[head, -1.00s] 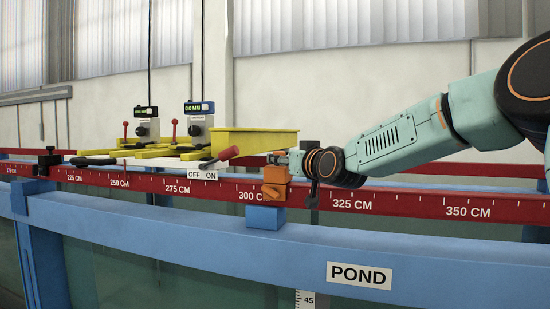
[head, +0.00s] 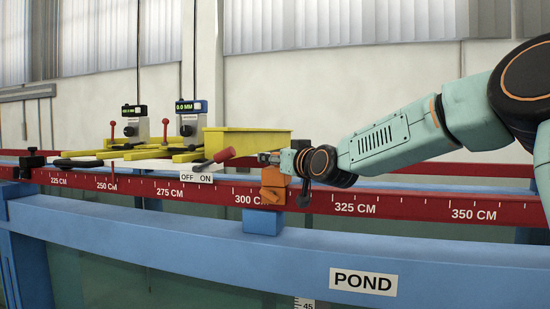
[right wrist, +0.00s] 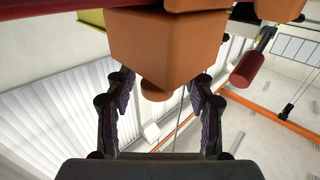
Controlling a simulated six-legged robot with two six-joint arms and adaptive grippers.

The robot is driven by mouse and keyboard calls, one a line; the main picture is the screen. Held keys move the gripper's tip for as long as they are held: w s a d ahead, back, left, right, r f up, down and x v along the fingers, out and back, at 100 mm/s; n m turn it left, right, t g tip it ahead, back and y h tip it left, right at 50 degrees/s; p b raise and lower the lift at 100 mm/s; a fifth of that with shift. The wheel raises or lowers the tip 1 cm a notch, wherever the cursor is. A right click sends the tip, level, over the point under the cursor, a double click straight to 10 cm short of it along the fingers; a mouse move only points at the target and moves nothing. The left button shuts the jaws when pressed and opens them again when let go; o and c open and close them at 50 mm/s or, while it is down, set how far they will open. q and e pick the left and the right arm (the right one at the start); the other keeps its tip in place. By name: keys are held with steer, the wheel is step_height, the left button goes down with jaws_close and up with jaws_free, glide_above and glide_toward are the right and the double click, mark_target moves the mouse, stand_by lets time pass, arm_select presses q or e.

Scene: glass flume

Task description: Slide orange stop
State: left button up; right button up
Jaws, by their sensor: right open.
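The orange stop (head: 273,187) sits on the red scale rail just right of the 300 CM mark, above a blue block on the flume's edge. My right gripper (head: 266,158) is at the stop's upper part, its arm coming from the right. In the right wrist view the orange stop (right wrist: 165,45) fills the top middle, with a small rounded orange knob below the block. The open fingers (right wrist: 161,80) lie either side of that knob, with visible gaps. My left gripper is not in view.
The red rail (head: 410,207) runs along the blue flume edge (head: 180,231), with a POND label. Left of the stop are a yellow tray (head: 245,143), a red-handled lever (head: 222,156) by an OFF/ON plate, and gauges. A black clamp (head: 28,162) sits far left on the rail.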

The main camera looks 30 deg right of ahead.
steer(key=shift+s+d, duration=0.25)
steer(key=shift+d, duration=0.1)
steer(key=shift+c, duration=1.4)
steer(key=shift+w+a, duration=0.35)
steer(key=shift+a, duration=0.05)
steer(key=c, duration=0.6)
steer(key=shift+s+d, duration=0.25)
jaws_close()
steer(key=shift+a, duration=0.1)
